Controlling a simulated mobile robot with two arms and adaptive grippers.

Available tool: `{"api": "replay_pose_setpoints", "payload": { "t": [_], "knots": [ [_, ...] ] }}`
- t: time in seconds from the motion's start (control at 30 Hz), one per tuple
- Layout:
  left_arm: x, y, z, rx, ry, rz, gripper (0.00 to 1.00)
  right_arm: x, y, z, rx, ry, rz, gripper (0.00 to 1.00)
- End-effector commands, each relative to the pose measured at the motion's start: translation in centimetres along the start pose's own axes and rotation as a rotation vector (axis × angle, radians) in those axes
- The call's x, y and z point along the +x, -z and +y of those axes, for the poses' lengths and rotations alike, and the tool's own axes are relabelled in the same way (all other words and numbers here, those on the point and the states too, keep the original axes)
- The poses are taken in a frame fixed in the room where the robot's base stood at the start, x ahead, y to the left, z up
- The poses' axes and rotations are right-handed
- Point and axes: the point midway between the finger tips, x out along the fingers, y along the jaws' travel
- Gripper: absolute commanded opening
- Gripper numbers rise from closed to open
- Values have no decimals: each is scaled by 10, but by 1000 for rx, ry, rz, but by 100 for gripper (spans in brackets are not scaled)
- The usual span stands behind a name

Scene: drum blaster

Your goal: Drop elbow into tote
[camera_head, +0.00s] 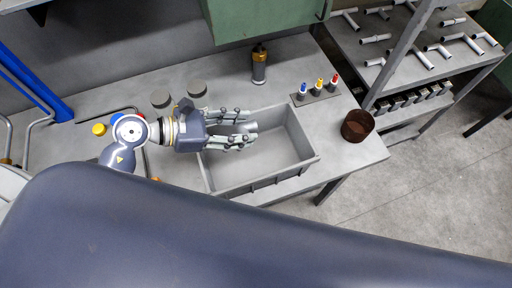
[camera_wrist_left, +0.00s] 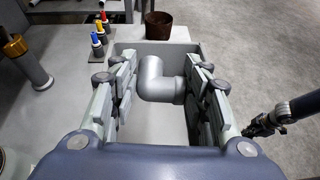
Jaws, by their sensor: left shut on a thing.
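The grey elbow (camera_wrist_left: 158,78) is a bent pipe piece held between the fingers of my left gripper (camera_wrist_left: 160,95). In the head view, my left gripper (camera_head: 241,129) reaches in from the left over the left part of the grey tote (camera_head: 309,142), and the elbow (camera_head: 250,127) shows at its fingertips. The tote stands open on the table, and its visible floor looks empty. In the left wrist view, the tote (camera_wrist_left: 195,47) lies beyond and below the elbow. My right gripper (camera_wrist_left: 262,125) shows at the right of the left wrist view, small and away from the tote; its jaws are unclear.
A brown cup (camera_head: 357,126) stands right of the tote. Blue, yellow and red-topped bottles sit on a dark strip (camera_head: 318,97) behind it. A dark cylinder with an orange band (camera_head: 259,65) stands at the back. A rack with pipe fittings (camera_head: 400,55) is at the right.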

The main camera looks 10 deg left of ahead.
Motion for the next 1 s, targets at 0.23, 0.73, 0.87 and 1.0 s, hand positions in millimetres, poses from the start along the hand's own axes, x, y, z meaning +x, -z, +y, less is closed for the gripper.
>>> {"api": "replay_pose_setpoints", "payload": {
  "t": [0.23, 0.73, 0.87, 1.0],
  "knots": [
    [13, 31, 0, -3, 0, -2, 13, 25, -6, -5, -1, 6, -5, 0],
    [18, 44, 0, 0, 0, -1, 48, 34, 3, 10, 3, -12, 10, 0],
    [18, 44, 0, 0, 0, -1, 67, 34, 3, 10, 3, -12, 10, 0],
    [18, 44, 0, 0, 0, -1, 67, 34, 2, 9, 2, -11, 9, 0]
  ]
}}
